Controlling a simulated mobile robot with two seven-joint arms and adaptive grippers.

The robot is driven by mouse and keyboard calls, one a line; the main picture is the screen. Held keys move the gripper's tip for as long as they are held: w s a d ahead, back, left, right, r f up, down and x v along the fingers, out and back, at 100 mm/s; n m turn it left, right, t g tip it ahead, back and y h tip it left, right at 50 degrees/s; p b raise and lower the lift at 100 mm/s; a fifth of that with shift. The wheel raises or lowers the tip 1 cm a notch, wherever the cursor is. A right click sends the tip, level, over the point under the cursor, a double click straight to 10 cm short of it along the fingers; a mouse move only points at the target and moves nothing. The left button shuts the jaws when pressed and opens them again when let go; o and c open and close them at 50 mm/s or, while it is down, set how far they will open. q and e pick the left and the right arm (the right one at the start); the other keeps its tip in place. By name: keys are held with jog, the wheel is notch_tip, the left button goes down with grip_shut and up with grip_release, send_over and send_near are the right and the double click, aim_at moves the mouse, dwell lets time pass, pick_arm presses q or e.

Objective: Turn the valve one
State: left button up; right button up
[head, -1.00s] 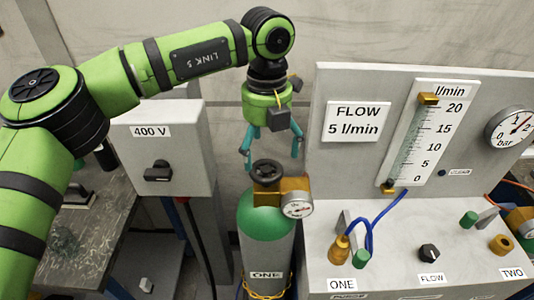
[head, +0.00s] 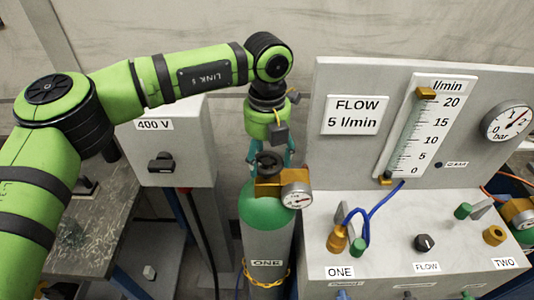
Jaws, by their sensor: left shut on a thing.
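A gas cylinder labelled ONE (head: 266,225), green at the top and grey below, stands upright between the wall box and the panel. Its valve one has a black handwheel (head: 268,161) on a brass body (head: 267,187), with a round gauge (head: 297,196) at its right. My left gripper (head: 271,158) comes down from above, with its teal fingers on both sides of the handwheel. It is shut on the handwheel, whose far side is partly hidden. My right gripper is not in view.
The grey panel (head: 350,80) at right carries a flow tube (head: 424,128), a pressure gauge (head: 508,122), knobs and a blue hose (head: 378,206). The 400 V box (head: 165,140) stands left. A yellow chain (head: 266,281) crosses the cylinder.

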pick_arm(q)
jog(key=shift+w, duration=0.1)
jog(key=shift+f+n+b, duration=0.15)
jog(key=shift+n+b, duration=0.35)
jog(key=shift+b, duration=0.45)
jog(key=n+b, duration=0.2)
jog(key=shift+b, duration=0.35)
jog(key=shift+n+b, duration=0.9)
jog(key=shift+b, duration=0.1)
jog(key=shift+r+n+b, duration=0.25)
jog(key=shift+n+b, duration=0.3)
jog(key=shift+n, duration=0.15)
jog(key=shift+a, duration=0.1)
jog(key=shift+w+r, duration=0.1)
